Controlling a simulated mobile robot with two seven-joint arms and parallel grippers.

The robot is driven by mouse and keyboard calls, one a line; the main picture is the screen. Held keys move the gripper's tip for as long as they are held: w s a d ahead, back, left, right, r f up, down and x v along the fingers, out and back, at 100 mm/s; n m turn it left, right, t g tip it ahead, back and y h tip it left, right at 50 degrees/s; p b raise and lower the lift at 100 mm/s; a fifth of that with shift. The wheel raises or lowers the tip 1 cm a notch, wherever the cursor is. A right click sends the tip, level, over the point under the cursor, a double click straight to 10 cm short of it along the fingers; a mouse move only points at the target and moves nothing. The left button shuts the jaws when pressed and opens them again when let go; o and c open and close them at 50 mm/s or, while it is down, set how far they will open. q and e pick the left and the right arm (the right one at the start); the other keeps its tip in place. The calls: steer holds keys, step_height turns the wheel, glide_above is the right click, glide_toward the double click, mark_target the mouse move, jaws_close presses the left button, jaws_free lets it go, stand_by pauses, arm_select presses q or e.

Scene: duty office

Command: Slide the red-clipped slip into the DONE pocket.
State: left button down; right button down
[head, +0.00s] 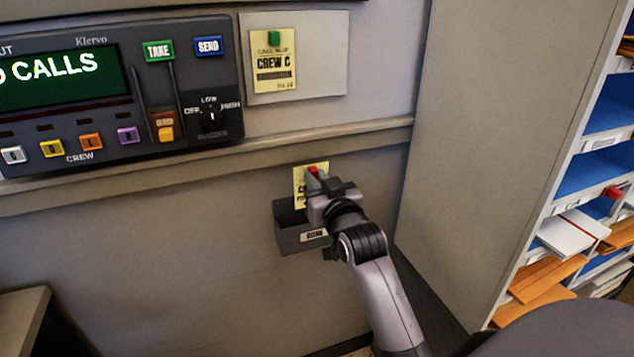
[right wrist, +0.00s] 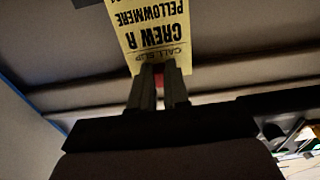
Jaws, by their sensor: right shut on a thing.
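My right gripper (head: 314,176) is shut on the red-clipped slip (head: 298,188), a yellow paper held at its top by the red clip. In the right wrist view the slip (right wrist: 152,28) reads CREW R and PELLOWMERE upside down, with red (right wrist: 159,76) between the fingers (right wrist: 159,90). The slip hangs upright at the mouth of a dark grey wall pocket (head: 290,238). The pocket's label is too blurred to read, and my gripper covers its right part. I cannot tell whether the slip's lower edge is inside. My left gripper is not in view.
A ledge (head: 260,147) runs along the wall above the pocket. Above it are a call console (head: 205,80) and a plate (head: 325,60) bearing a green-clipped CREW C slip (head: 273,62). A tall cabinet side (head: 480,130) and filled shelves stand at right.

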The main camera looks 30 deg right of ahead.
stand_by(0.4)
steer(key=shift+p, duration=0.4)
steer(key=shift+f, duration=0.15)
step_height(320, 180, down, 8)
steer(key=b, duration=0.5)
steer(key=shift+f, duration=0.25)
stand_by(1.3)
steer(key=c, duration=1)
jaws_free()
steer(key=shift+c, duration=0.2)
steer(key=shift+s, duration=0.15)
